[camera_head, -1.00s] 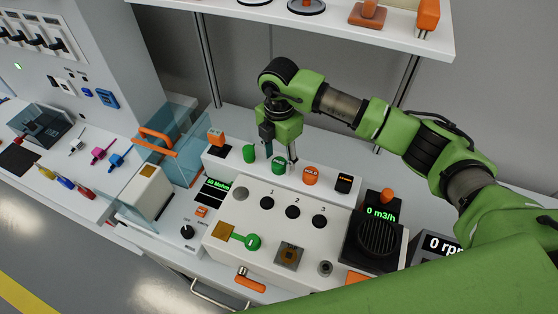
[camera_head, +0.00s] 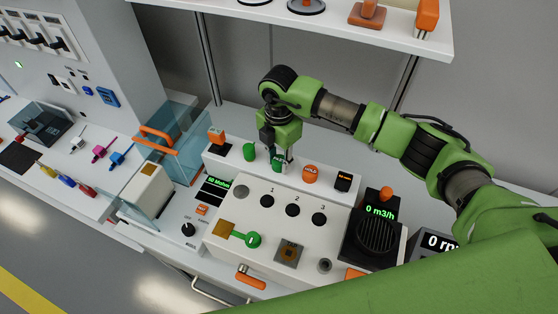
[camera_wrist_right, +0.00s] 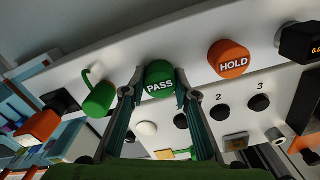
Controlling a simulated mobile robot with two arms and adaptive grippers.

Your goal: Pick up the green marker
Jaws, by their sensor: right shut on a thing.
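The green marker (camera_head: 276,165) is a short round green piece on the raised white strip at the back of the console. In the right wrist view its face reads "PASS" (camera_wrist_right: 159,82). My right gripper (camera_head: 283,160) reaches down over it from behind and partly hides it in the head view. In the right wrist view the fingers (camera_wrist_right: 160,74) press on its left and right sides, shut on it. The marker still appears to sit at the strip; I cannot tell whether it has lifted. My left gripper is not in view.
A second green piece (camera_head: 249,152) stands close on the left, and the orange HOLD piece (camera_head: 310,173) on the right. A black display box (camera_head: 343,181) stands further right. A shelf (camera_head: 330,30) spans above. Three black holes line the console front (camera_head: 260,222).

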